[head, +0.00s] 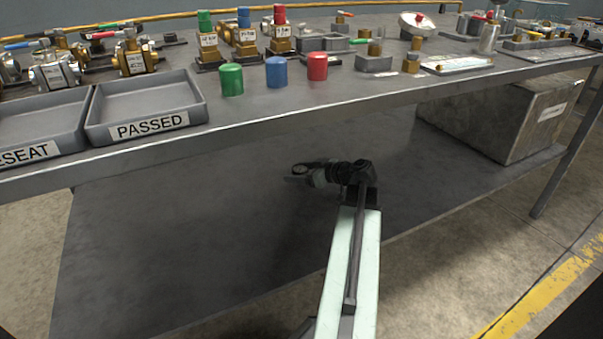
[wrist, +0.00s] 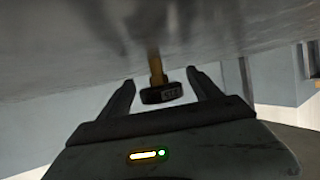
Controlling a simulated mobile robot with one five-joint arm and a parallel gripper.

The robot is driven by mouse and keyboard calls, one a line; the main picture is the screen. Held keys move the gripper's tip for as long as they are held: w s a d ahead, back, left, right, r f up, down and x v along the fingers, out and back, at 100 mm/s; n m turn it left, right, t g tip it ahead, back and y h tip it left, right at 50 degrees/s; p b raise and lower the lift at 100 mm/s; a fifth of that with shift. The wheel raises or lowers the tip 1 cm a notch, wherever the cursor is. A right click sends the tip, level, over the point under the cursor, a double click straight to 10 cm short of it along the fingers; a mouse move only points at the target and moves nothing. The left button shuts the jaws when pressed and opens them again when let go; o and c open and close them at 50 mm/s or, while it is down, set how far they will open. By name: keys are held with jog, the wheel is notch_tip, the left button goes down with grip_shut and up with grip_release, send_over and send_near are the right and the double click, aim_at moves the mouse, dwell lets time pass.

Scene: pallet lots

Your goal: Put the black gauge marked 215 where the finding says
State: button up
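My gripper (head: 298,172) hangs in front of the table, below its top and above the lower shelf. A grey tray labelled PASSED (head: 150,128) stands at the table's front left. Left of it, a tray (head: 40,150) is partly cut off, its label ending in ESEAT. Both look empty. No finding is readable.
Green (head: 231,79), blue (head: 277,72) and red (head: 317,66) caps stand near the table's front edge (head: 300,105). Valves and fittings crowd behind. A white sheet (head: 457,65) lies to the right. A large grey box (head: 500,115) occupies the lower shelf's right; the shelf's middle is clear.

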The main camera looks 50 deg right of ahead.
jog(key=shift+r, duration=0.1)
jog(key=shift+s+r+p, duration=0.25)
jog(key=shift+r+p, duration=0.05)
jog(key=shift+p, duration=0.05)
jog(key=p+v, duration=0.4)
jog(key=v, duration=0.6)
jog(key=shift+s+r, duration=0.1)
jog(key=shift+s, duration=0.15)
jog(key=shift+s+d, duration=0.1)
jog(key=shift+s, duration=0.35)
